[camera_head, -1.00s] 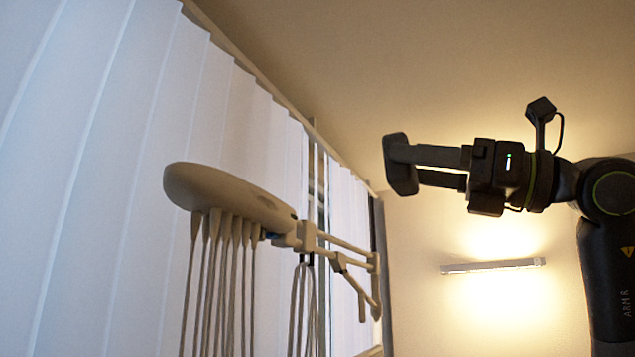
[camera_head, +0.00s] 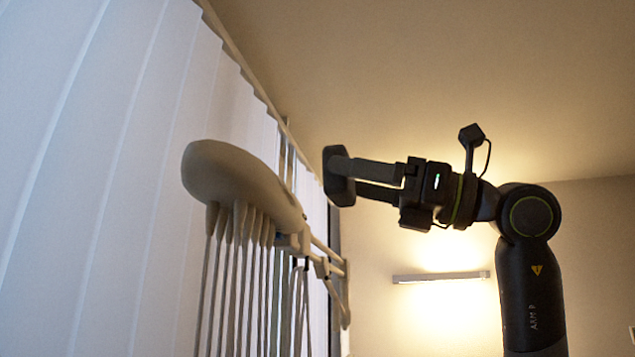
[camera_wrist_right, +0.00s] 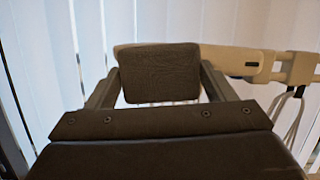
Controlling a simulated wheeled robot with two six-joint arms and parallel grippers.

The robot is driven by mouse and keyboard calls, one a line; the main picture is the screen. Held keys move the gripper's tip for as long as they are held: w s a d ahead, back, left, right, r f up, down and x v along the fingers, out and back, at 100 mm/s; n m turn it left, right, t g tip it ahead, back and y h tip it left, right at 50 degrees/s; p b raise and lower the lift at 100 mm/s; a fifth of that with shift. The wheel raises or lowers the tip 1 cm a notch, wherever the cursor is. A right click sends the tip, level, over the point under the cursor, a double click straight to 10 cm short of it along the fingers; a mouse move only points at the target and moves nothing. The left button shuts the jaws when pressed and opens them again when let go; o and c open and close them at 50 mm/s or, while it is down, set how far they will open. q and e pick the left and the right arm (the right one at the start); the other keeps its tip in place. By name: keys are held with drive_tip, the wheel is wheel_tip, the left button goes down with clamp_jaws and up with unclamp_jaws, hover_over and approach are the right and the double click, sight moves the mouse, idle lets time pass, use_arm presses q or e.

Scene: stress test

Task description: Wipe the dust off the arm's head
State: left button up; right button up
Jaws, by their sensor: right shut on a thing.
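The arm's head (camera_head: 235,180) is a beige, rounded, elongated body at the end of a pale jointed arm (camera_head: 328,262), with several grey leads (camera_head: 240,275) hanging beneath it. I cannot make out dust on it. My right gripper (camera_head: 350,177) is shut on a dark grey pad (camera_head: 336,190), held to the right of the head and apart from it in the picture. In the right wrist view the pad (camera_wrist_right: 160,73) sits between the two fingers and covers part of the head (camera_wrist_right: 228,58) behind it. My left gripper is not in view.
White vertical blinds (camera_head: 90,150) stand close behind the head on the left. A lit wall lamp (camera_head: 440,277) is on the far wall. The space below my right gripper looks free.

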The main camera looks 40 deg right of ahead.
drive_tip(key=shift+w+a, duration=0.6)
drive_tip(key=shift+w, duration=0.05)
drive_tip(key=shift+r, duration=0.1)
drive_tip(key=shift+w+a+p, duration=0.25)
drive_tip(key=shift+p, duration=0.25)
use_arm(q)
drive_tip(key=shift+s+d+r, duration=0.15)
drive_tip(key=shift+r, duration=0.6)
use_arm(e)
drive_tip(key=shift+w+a, duration=0.75)
drive_tip(key=shift+w, duration=0.25)
drive_tip(key=shift+w+a, duration=0.15)
drive_tip(key=shift+a, duration=0.05)
use_arm(q)
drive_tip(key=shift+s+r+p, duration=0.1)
drive_tip(key=shift+p, duration=0.2)
